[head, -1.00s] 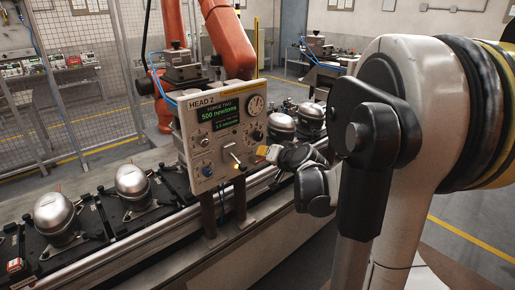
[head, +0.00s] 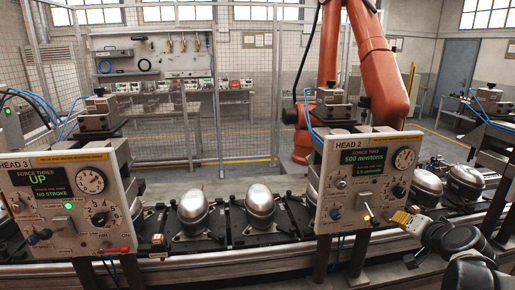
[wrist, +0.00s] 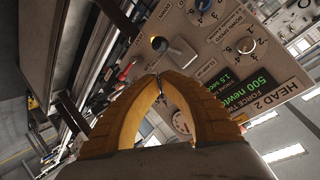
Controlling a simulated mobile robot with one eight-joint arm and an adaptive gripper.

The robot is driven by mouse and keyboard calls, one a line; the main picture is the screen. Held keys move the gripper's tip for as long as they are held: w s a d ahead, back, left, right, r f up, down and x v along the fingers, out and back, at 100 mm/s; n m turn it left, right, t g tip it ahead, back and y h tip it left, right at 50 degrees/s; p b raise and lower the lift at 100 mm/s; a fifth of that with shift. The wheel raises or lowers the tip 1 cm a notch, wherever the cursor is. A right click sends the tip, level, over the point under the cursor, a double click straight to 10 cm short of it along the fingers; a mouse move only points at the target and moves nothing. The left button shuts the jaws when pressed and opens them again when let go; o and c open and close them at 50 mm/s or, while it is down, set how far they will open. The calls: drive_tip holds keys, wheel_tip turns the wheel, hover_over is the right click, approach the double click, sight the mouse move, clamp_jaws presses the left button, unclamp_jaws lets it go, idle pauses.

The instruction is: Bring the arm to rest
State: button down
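My gripper (head: 400,219), with yellow fingers, is at the right in the head view, just right of the lower right edge of the HEAD 2 panel (head: 333,183). In the wrist view the two yellow fingers (wrist: 158,80) curve together and their tips meet, with nothing seen between them. The gripper appears apart from the panel. The HEAD 2 panel fills the upper right of the wrist view (wrist: 262,60), tilted. Its screen reads 500 newtons. My dark wrist and forearm run off the lower right of the head view.
The HEAD 3 panel (head: 75,207) stands at the left, its screen reading UP and NO STROKE. Several silver compressors (head: 261,202) sit on dark pallets along the conveyor rail (head: 200,259). An orange robot arm (head: 366,60) stands behind HEAD 2, near a mesh fence (head: 250,75).

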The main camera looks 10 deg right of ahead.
drive_tip(key=s+a+f+n+g+y+b, duration=0.1)
drive_tip(key=s+a+f+n+y+b, duration=0.15)
drive_tip(key=a, duration=0.95)
drive_tip(key=s+a+f+n+g+b, duration=0.2)
drive_tip(key=s+a+f+n+b, duration=0.1)
drive_tip(key=s+a, duration=0.4)
drive_tip(key=s+a+f+n+g+b, duration=0.2)
drive_tip(key=s+a+f, duration=0.3)
drive_tip(key=s+a, duration=0.3)
drive_tip(key=shift+s+a+f+n+g+b, duration=0.35)
drive_tip(key=shift+s+n, duration=0.2)
drive_tip(key=shift+n, duration=0.2)
drive_tip(key=shift+d, duration=0.1)
idle(0.8)
